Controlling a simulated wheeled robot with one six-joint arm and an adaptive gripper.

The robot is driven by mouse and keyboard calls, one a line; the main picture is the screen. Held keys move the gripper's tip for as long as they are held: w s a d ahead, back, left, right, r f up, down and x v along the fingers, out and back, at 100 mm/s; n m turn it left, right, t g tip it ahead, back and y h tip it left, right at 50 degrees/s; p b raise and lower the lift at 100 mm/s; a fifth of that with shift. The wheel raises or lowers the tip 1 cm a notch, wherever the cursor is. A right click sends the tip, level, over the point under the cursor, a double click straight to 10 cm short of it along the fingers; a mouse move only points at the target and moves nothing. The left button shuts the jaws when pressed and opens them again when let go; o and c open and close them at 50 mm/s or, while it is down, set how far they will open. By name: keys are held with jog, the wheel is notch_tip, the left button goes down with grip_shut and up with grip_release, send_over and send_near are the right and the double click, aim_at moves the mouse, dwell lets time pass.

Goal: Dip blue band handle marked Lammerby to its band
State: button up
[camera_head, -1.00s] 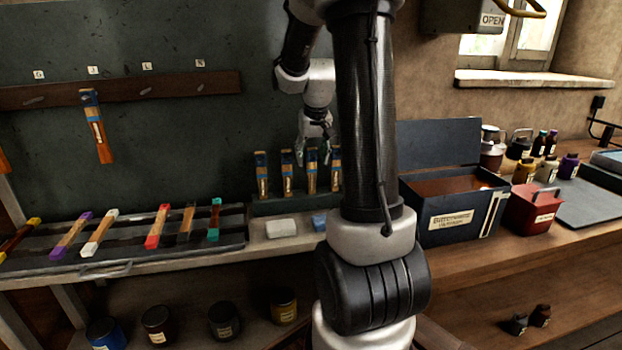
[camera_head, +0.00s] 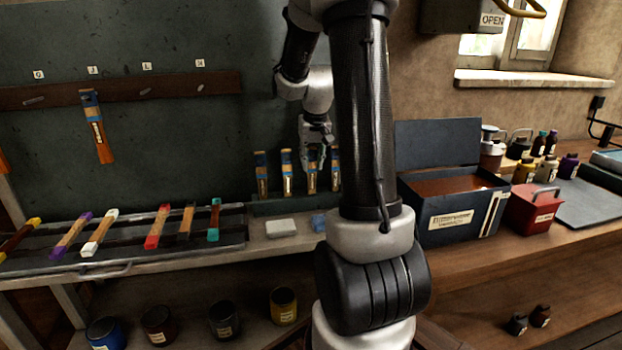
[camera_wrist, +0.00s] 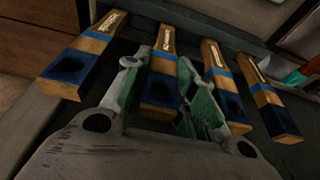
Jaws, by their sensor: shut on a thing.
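Several wooden handles with blue bands and dark ends stand in a row in a dark rack (camera_head: 290,206) against the wall. My gripper (camera_head: 314,168) is down at the third handle (camera_head: 311,184) from the left in the head view. In the wrist view my gripper's green-padded fingers (camera_wrist: 160,90) are on both sides of one handle (camera_wrist: 164,50), shut on it, with its dark end between them. Its neighbours (camera_wrist: 88,55) and (camera_wrist: 225,80) stand close on either side. The labels are too small to read surely. An open dark box (camera_head: 455,222) holds a brown surface.
A tray (camera_head: 130,262) with several colour-ended handles lies left. Another blue-banded handle (camera_head: 97,130) hangs on the peg rail (camera_head: 180,88). A red box (camera_head: 534,209) and several bottles stand right of the open box. A white block (camera_head: 281,228) lies before the rack.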

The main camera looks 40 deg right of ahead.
jog(key=shift+r, duration=3.7)
jog(key=shift+s, duration=0.1)
